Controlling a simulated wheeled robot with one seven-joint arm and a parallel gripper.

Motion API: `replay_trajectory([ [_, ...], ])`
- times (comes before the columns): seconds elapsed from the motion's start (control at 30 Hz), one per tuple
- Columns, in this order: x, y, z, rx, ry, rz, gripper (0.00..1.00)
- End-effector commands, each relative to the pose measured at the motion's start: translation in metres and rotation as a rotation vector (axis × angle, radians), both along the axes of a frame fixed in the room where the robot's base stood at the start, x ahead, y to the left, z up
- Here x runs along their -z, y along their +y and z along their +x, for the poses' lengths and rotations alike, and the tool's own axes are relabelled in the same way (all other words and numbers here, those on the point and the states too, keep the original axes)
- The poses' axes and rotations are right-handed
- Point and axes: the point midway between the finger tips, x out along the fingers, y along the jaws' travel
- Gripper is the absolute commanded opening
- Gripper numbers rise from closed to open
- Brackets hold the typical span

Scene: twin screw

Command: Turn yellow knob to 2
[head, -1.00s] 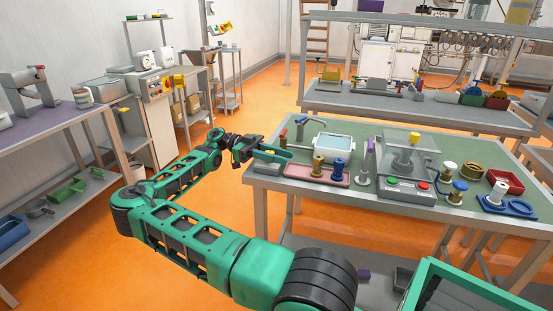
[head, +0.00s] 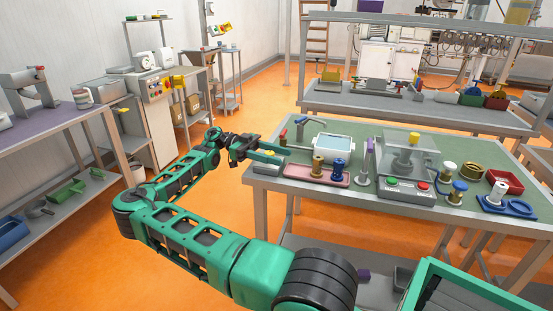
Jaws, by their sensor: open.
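A small yellow part (head: 414,139), which may be the yellow knob, sits at the clear-covered box on the green-topped table. Any numbers on it are too small to read. Another yellow piece (head: 178,81) is on the grey control cabinet at the left, and I cannot tell which one the task names. My gripper (head: 277,153) is open and empty at the left edge of the green-topped table, well to the left of the clear-covered box and apart from both yellow parts.
Orange floor (head: 225,260) is open between the benches.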

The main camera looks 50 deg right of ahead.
Motion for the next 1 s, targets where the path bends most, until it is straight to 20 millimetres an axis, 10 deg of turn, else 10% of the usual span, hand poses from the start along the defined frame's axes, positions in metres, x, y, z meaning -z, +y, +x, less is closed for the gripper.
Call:
replay_trajectory([
  [0.5,0.001,0.016,0.082,-0.002,0.002,0.000,0.45],
  [1.0,0.001,0.019,0.093,0.001,0.003,0.000,0.45],
])
